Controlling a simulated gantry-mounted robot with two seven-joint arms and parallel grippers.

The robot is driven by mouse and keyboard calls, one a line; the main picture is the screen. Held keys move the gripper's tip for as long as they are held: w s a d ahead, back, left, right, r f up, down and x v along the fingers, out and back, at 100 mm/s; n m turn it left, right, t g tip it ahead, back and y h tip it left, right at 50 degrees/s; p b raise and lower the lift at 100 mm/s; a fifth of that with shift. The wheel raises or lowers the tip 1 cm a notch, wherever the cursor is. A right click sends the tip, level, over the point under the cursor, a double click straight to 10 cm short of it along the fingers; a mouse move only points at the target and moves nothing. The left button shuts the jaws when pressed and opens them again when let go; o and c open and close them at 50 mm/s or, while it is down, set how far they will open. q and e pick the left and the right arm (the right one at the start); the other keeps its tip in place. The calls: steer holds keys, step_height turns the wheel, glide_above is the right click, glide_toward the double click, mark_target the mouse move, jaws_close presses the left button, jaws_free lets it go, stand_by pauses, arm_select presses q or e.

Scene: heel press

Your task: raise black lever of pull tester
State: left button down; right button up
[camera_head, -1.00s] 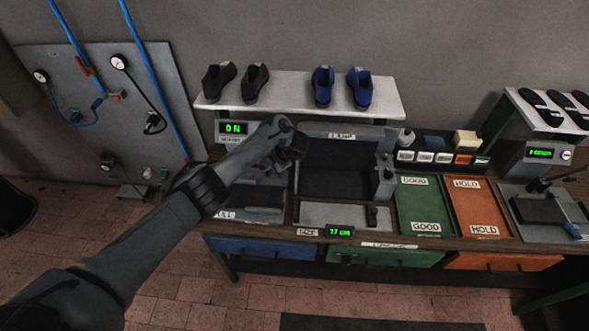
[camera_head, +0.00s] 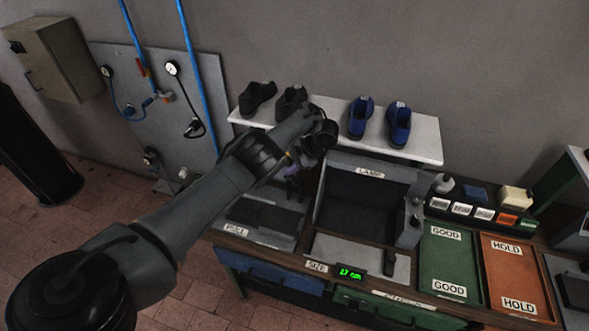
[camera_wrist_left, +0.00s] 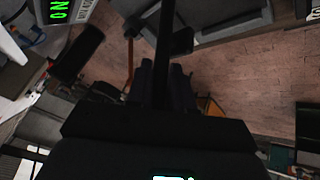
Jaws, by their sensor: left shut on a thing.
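The pull tester (camera_head: 262,217) is a dark grey station left of the lamp box, with a label (camera_head: 236,229) at its front edge. My left gripper (camera_head: 295,187) is above the back right of it, and my forearm covers part of it. In the left wrist view my left gripper (camera_wrist_left: 163,88) is shut around a black bar, which I take to be the black lever (camera_wrist_left: 164,45). The bar runs up the picture from between the dark fingers. The lever cannot be made out clearly in the head view. My right gripper is not in view.
The lamp box (camera_head: 365,205) stands close to the right of my left gripper. A shelf (camera_head: 425,146) with black and blue shoes is behind it. Green (camera_head: 447,262) and orange (camera_head: 513,272) trays lie farther right. A grey gauge panel (camera_head: 150,130) is on the left.

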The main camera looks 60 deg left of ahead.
arm_select(q)
steer(key=shift+s+a+r, duration=0.1)
steer(key=shift+r, duration=0.05)
steer(key=c, duration=1.1)
jaws_free()
steer(key=shift+a, duration=0.1)
steer(key=v, duration=1)
steer(key=shift+d+r+b, duration=0.25)
steer(key=shift+b, duration=0.05)
steer(key=shift+w+f, duration=0.1)
steer(key=shift+w, duration=0.15)
